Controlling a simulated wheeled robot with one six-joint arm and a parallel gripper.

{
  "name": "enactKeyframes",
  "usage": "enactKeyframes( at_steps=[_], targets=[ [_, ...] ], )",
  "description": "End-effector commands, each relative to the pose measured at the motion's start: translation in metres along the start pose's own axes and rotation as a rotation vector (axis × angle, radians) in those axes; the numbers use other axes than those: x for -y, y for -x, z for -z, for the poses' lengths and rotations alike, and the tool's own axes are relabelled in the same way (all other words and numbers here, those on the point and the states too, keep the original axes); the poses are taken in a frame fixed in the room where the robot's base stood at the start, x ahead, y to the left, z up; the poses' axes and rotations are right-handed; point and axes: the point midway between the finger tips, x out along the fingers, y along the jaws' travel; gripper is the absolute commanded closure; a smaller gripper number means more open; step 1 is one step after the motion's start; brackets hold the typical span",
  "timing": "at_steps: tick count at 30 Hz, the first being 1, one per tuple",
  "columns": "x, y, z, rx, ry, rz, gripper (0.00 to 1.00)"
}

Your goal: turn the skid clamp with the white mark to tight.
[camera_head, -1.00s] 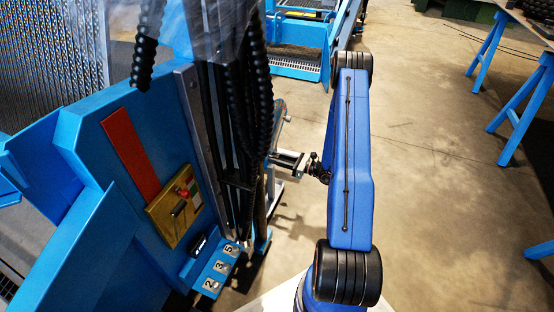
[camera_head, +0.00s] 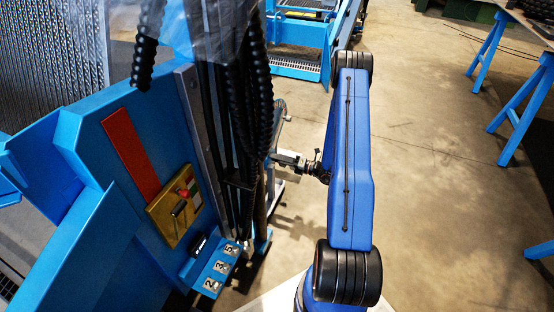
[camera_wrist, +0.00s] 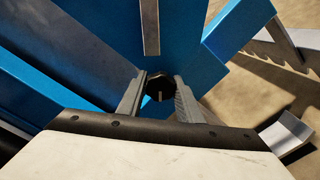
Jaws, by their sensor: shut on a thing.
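A dark round knob (camera_wrist: 160,84) with a pale line on its face, seemingly the clamp with the white mark, sits at the middle of the wrist view against blue metal. My gripper (camera_wrist: 161,92) has one finger on each side of the knob and is shut on it. In the head view my gripper (camera_head: 286,159) reaches left from the wrist to the side of the blue machine. The knob is hidden there behind the dark hoses and frame. I cannot read a tight or loose setting.
The blue machine (camera_head: 92,130) fills the left, with a brass panel (camera_head: 163,228) and numbered plates (camera_head: 222,267). Black ribbed hoses (camera_head: 262,85) hang near my gripper. Blue trestle legs (camera_head: 520,110) stand at the right. The concrete floor (camera_head: 440,190) between is clear.

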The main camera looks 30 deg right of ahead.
Motion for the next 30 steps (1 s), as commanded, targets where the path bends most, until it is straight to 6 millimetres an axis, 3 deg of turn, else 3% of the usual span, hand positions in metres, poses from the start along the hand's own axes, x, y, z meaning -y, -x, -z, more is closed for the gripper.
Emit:
enactKeyframes(
  at_steps=[18, 30],
  targets=[
    [0.0002, 0.0009, -0.001, 0.003, -0.535, 0.002, 0.9],
    [0.0003, 0.0011, -0.0012, 0.003, -0.697, 0.002, 0.9]
  ],
)
